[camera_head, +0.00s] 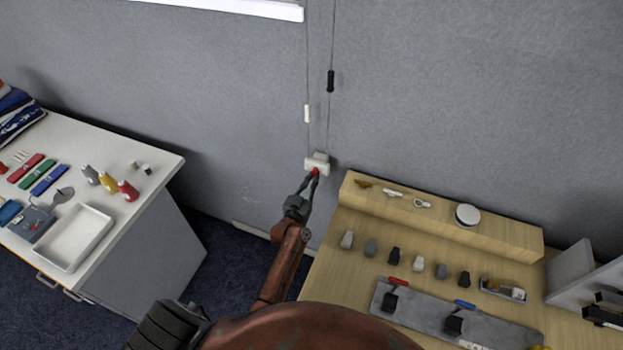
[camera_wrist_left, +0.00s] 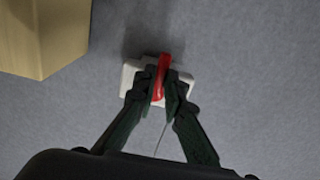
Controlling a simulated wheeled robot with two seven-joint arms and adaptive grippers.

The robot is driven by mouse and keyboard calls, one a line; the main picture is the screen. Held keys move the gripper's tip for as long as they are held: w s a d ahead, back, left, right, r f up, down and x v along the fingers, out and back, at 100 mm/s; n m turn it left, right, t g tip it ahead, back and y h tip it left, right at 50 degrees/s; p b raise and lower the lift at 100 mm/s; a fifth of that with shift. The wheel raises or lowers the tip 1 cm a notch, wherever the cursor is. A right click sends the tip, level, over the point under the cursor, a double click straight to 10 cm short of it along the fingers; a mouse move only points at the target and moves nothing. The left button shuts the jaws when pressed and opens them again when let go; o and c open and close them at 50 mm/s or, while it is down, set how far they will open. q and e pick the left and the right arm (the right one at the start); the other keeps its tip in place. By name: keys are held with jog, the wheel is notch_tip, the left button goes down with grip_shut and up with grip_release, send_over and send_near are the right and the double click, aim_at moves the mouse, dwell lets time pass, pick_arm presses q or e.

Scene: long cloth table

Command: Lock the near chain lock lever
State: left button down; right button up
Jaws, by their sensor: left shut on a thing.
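The near chain lock is a small white block (camera_head: 317,159) fixed to the grey wall, with two thin cords rising from it. Its red lever (camera_head: 316,171) shows at the front of the block. In the left wrist view the red lever (camera_wrist_left: 163,72) stands up from the white block (camera_wrist_left: 131,76), between the fingertips. My left gripper (camera_head: 313,177) is at the lock with its fingers closed on the red lever. It also shows in the left wrist view (camera_wrist_left: 159,88). The fingers hide the lever's lower part. My right gripper is not in view.
A wooden bench (camera_head: 335,260) with a raised ledge (camera_head: 450,225) stands right of my left arm. A white table (camera_head: 150,160) with bottles and a tray (camera_head: 75,238) is at left. A white toggle (camera_head: 307,113) and a black toggle (camera_head: 330,81) hang on the cords.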

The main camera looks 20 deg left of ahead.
pick_arm(q)
jog(key=c, duration=2)
grip_release()
jog(key=s, duration=1.2)
jog(key=shift+d, duration=0.4)
jog(key=shift+f, duration=0.1)
